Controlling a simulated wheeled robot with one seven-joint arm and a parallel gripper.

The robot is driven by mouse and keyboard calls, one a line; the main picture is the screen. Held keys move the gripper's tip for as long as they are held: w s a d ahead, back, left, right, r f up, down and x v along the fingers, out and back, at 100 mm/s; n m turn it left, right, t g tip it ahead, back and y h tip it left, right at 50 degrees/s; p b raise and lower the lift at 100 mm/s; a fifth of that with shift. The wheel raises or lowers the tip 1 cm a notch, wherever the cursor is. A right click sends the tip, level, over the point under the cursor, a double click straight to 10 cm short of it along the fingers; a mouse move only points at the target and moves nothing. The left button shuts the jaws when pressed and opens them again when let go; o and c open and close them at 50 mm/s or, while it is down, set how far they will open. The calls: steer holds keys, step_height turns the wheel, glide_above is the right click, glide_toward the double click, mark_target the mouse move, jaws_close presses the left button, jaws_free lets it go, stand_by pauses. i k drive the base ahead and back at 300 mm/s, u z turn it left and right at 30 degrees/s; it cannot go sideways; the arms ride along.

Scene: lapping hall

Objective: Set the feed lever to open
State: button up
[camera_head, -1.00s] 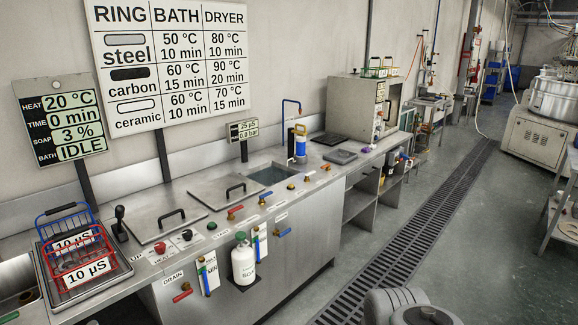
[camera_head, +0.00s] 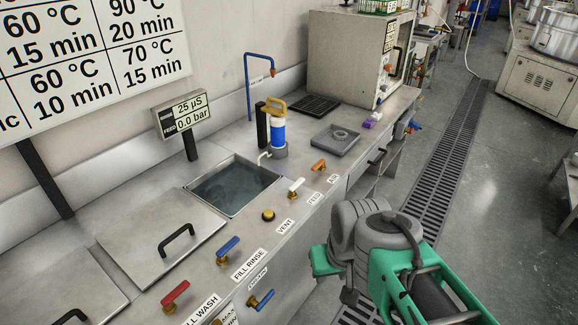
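The feed lever (camera_head: 296,186) is the white-handled valve on the bench top, just behind the FEED label (camera_head: 314,198). It sits in front of the open water bath (camera_head: 232,186). Its handle lies low and angled across the bench. My grey and green arm is at the lower right, in front of the bench and apart from the lever. I cannot make out any fingers of my gripper.
An orange-handled valve (camera_head: 319,166) stands just right of the lever, and a brass vent knob (camera_head: 268,215) to its left. A blue and yellow filter unit (camera_head: 278,130) stands behind. Blue (camera_head: 228,247) and red (camera_head: 175,294) levers line the front edge. The aisle floor lies right.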

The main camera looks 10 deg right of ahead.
mark_target(291, 189)
steer(key=z, duration=0.45)
steer(key=k, duration=0.45)
steer(key=z, duration=0.6)
steer(key=i, duration=1.05)
steer(key=u, duration=1.25)
steer(key=i, duration=0.5)
steer(key=u, duration=0.55)
